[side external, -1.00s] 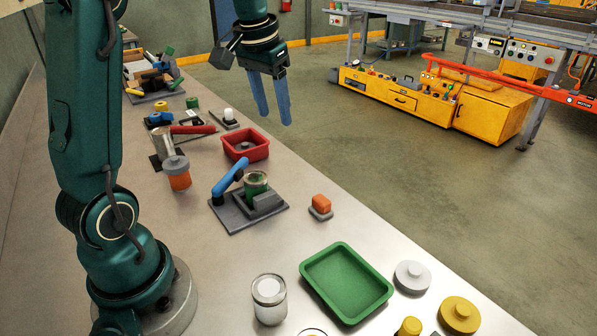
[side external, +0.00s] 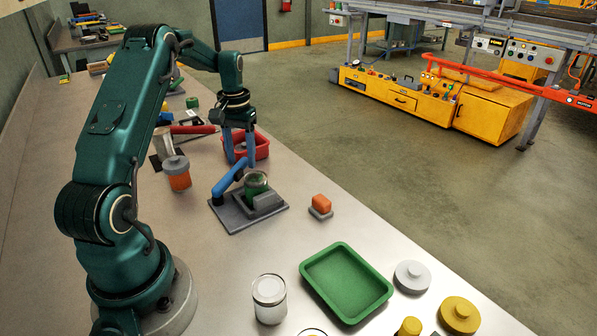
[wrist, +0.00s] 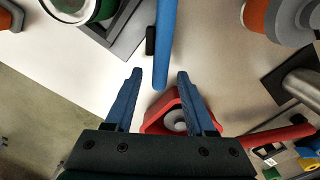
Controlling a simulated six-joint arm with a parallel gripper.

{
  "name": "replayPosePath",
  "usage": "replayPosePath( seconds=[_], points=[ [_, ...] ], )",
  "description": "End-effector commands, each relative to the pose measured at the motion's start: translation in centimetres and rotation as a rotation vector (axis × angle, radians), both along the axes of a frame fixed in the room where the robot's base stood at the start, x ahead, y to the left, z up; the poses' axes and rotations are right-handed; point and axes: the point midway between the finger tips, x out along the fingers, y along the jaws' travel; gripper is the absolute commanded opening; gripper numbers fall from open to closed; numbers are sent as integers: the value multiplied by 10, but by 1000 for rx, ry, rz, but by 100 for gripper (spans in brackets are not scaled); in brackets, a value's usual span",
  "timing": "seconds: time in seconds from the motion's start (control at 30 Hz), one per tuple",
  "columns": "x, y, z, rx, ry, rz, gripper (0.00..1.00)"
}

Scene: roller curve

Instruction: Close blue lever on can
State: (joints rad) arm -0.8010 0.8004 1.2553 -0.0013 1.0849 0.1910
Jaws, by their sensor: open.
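The blue lever (side external: 229,179) slants up from the grey base plate (side external: 243,222), its free end raised toward my gripper. The can (side external: 257,184), greenish with a metal rim, stands upright on the plate to the lever's right. In the wrist view, the lever (wrist: 165,45) reaches down the middle, and its end lies between my finger lines. The can (wrist: 98,10) is cut off at the top left. My gripper (side external: 240,163) is open with blue fingers pointing down, just behind the lever's raised end. Its fingertips (wrist: 159,74) straddle the lever in the wrist view; contact cannot be told.
An orange-and-grey jar (side external: 177,174) stands to the left.

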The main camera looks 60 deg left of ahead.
Motion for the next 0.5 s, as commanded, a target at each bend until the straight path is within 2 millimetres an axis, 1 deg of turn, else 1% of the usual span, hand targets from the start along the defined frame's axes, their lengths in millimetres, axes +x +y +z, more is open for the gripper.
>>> replayPosePath(
  seconds=[0.1,0.3,0.33,0.37,0.4,0.43,0.47,0.5],
  points=[
    [0,0,-4,0,0,-1,55],
    [0,0,-4,1,-1,-1,55],
    [0,0,-4,1,-1,-1,47],
    [0,0,-4,1,-1,-1,36],
    [0,0,-4,1,-1,-1,21],
    [0,0,-4,1,-1,-1,9],
    [0,0,-4,1,-1,-1,0],
    [0,0,-4,1,-1,-1,0]
  ],
)
